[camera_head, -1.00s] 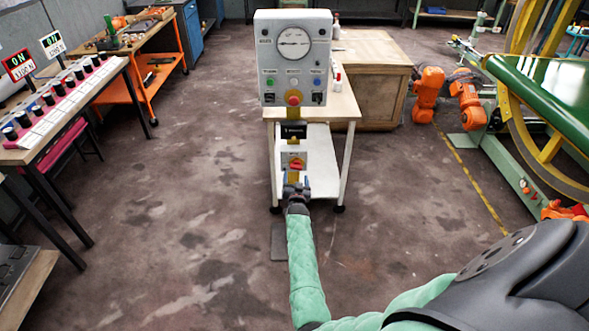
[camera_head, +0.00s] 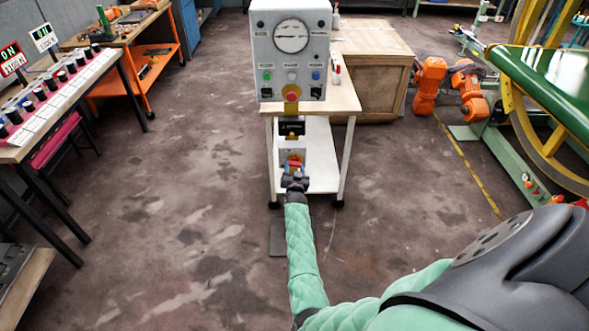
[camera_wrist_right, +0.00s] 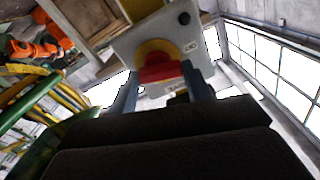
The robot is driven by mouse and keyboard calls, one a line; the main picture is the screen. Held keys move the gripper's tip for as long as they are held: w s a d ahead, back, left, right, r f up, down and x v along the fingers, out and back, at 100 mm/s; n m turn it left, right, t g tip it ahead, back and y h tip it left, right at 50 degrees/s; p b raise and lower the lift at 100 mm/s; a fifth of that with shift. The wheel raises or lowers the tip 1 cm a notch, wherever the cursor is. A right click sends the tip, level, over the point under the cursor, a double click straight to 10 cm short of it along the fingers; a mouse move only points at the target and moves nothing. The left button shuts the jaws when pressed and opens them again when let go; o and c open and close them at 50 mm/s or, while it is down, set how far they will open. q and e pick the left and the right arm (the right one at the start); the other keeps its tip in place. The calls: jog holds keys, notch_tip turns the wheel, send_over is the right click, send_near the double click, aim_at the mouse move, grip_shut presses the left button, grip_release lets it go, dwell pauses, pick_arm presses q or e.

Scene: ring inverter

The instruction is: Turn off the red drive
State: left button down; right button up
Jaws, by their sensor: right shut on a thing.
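A grey switch box (camera_head: 290,148) on the stand in front of me carries a red rotary handle (camera_head: 295,163) on a yellow disc. In the right wrist view, the red handle (camera_wrist_right: 160,73) stands out from the yellow disc (camera_wrist_right: 152,50). My right gripper (camera_head: 295,175) is at the handle, its fingers on either side of it, shut on it. The fingers (camera_wrist_right: 163,92) also show in the wrist view. The gripper hides the lower part of the box in the head view. A red sign (camera_head: 11,58) reading ON stands at the far left. My left gripper is out of view.
Above the switch box is a grey control panel (camera_head: 290,45) with a gauge, buttons and a red mushroom button (camera_head: 291,93). A white table (camera_head: 345,92) stands behind. A white ON sign (camera_head: 44,37) is at left. A yellow-and-green machine (camera_head: 540,90) stands at right. Floor is clear.

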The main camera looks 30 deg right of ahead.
jog(key=shift+f+n, duration=0.1)
jog(key=shift+n, duration=0.2)
jog(key=shift+n+b, duration=0.45)
jog(key=shift+n, duration=0.85)
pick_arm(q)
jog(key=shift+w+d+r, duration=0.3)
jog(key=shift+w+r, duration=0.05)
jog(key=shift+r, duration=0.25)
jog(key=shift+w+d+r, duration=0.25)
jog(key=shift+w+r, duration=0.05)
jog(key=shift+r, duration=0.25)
pick_arm(e)
jog(key=o, duration=1)
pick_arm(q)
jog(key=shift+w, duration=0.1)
